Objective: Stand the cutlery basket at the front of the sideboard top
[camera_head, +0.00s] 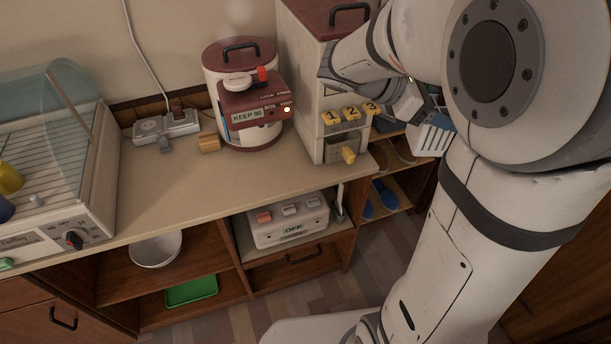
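A white slatted basket with blue between its slats (433,138), which looks like the cutlery basket, shows at the right beside my arm. It appears tilted, and its upper part is hidden. My gripper (412,98) is just above and left of it, largely hidden behind my own arm. Its fingers cannot be made out, so I cannot tell whether they grip the basket. The beige sideboard top (165,195) is left of the basket. Its front strip is bare between the dish dryer and the tall dispenser.
A clear-lidded dish dryer (45,240) stands at the left. A red-and-white water boiler (240,95) and a tall dispenser with yellow number keys (325,95) stand toward the right. A power strip (166,126) lies at the back. A bowl (155,249) and green tray (191,291) are below.

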